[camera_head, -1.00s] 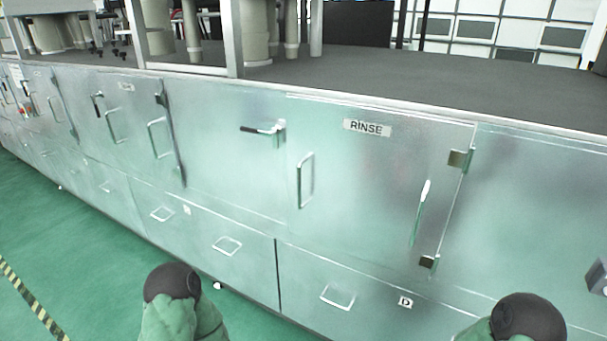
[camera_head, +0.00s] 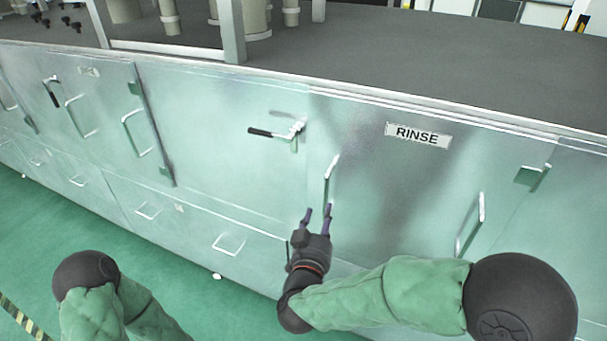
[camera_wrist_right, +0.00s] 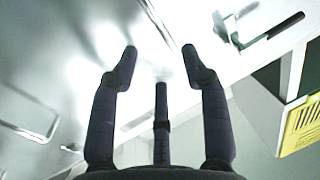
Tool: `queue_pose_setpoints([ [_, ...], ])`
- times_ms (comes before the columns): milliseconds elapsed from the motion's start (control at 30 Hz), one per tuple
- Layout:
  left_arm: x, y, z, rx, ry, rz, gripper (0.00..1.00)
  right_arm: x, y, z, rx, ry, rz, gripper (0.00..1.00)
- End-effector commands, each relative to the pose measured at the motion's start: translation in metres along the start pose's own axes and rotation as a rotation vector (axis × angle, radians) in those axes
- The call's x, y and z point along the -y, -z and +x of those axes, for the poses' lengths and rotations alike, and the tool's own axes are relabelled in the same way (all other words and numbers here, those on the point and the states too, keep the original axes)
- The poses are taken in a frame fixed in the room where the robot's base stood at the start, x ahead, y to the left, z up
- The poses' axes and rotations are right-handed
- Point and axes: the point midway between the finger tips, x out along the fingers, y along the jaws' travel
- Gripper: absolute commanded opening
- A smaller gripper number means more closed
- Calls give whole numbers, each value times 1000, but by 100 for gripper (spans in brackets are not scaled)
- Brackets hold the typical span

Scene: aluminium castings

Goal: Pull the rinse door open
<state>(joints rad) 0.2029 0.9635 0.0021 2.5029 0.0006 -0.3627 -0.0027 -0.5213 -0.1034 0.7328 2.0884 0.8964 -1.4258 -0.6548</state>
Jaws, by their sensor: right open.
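The rinse door (camera_head: 400,205) is a shiny metal panel with a RINSE label (camera_head: 417,135) and looks flush with the cabinet front. Its upright bar handle (camera_head: 329,178) is near its left edge. A lever with a black grip (camera_head: 262,132) lies roughly level at the upper left of the door, its grip pointing left. My right gripper (camera_head: 318,212) is open and empty just below the bar handle; the gap to it is hard to judge. In the right wrist view its fingers (camera_wrist_right: 158,52) stand apart with nothing between them. My left gripper is out of the head view.
Hinges (camera_head: 532,176) sit on the door's right side, with another upright bar (camera_head: 471,224) nearby. A drawer with a bar handle (camera_head: 229,244) is at the lower left. The dark worktop (camera_head: 400,60) carries posts. The green floor (camera_head: 190,290) is clear in front.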

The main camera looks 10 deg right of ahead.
Motion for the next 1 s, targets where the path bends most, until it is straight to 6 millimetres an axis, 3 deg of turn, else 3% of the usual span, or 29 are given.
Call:
queue_pose_setpoints([
  [167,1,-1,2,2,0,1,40,-2,4,8,-10,-13,2,46],
  [700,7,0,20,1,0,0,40,-2,4,93,-9,-10,2,46],
  [1000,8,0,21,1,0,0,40,-2,5,107,-9,-8,1,46],
])
